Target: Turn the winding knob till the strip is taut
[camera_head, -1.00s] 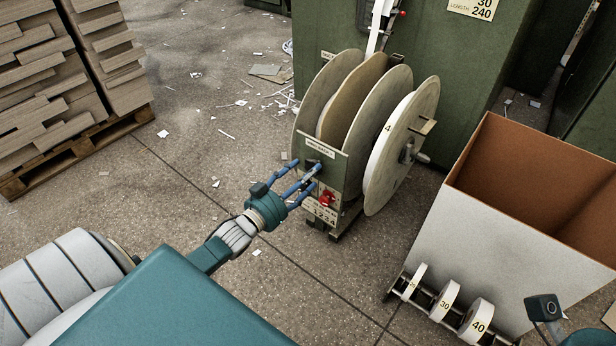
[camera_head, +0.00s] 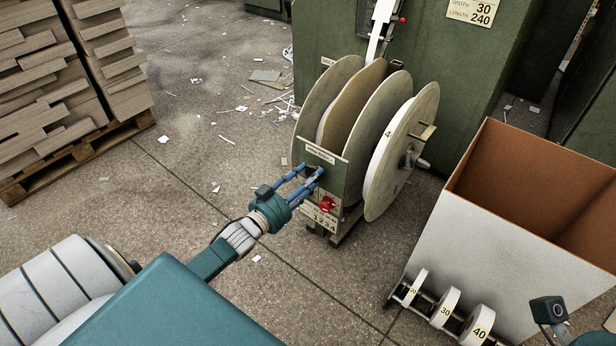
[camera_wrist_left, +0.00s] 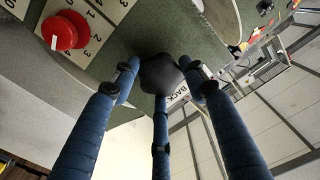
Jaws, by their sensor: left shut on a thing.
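The winding knob (camera_wrist_left: 160,74) is dark and rounded, and sits on the feeder's small green front panel. My left gripper (camera_head: 314,176) is shut on it, its blue fingers around its sides in the left wrist view. In the head view the fingers hide most of the knob. The white strip (camera_head: 381,28) comes down from the green machine to the reels (camera_head: 388,100); how taut it is I cannot tell. My right gripper is not in view.
A red knob (camera_head: 327,204) sits on a numbered plate just below the winding knob. A brown-lined open bin (camera_head: 463,220) stands at the right, with numbered rolls (camera_head: 446,305) in front. Stacked boards (camera_head: 45,80) lie on a pallet at the left.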

